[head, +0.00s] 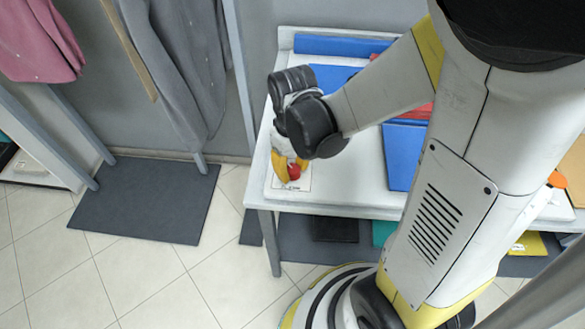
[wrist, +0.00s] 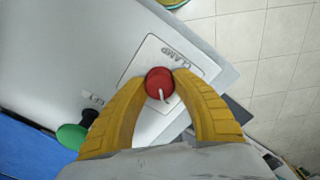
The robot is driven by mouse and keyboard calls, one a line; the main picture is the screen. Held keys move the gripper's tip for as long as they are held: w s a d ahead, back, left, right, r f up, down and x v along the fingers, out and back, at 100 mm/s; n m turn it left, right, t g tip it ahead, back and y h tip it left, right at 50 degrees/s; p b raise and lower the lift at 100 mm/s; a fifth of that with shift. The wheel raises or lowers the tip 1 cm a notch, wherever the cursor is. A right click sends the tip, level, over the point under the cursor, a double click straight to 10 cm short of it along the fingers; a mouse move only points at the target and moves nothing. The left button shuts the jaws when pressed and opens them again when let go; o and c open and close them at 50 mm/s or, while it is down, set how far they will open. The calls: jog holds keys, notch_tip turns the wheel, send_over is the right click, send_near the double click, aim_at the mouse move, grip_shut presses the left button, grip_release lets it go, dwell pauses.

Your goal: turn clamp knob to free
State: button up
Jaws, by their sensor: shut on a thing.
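The clamp knob (wrist: 159,83) is red and round with a white pointer line, on a white plate (wrist: 148,56) marked CLAMP. In the wrist view the pointer aims toward the lower right of the picture. My gripper (wrist: 160,88) has its yellow fingers on both sides of the knob, shut on it. In the head view the knob (head: 294,172) shows as a small red spot at the front left corner of the white table, beside my yellow fingers (head: 287,165). The finger nearer the arm hides part of the plate there.
A green knob (wrist: 71,136) stands near the left finger in the wrist view. Blue folded items (head: 401,155) lie on the white table (head: 355,196). Clothes (head: 185,60) hang at the left, with a dark mat (head: 145,198) on the tiled floor below.

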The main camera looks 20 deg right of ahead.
aim_at(293, 168)
jog(key=o, duration=1.2)
jog(key=shift+o, duration=0.2)
notch_tip(293, 168, up, 12)
jog(key=shift+s+r+m+t, duration=0.55)
jog(key=shift+s+t, duration=0.15)
jog(key=shift+t, duration=0.45)
jog(key=shift+s+r+m+t, duration=0.5)
jog(key=shift+s+r+t, duration=0.15)
jog(key=shift+t, duration=0.55)
jog(key=shift+s+r+m+t, duration=0.55)
jog(key=shift+s+t, duration=0.15)
jog(key=shift+t, duration=0.45)
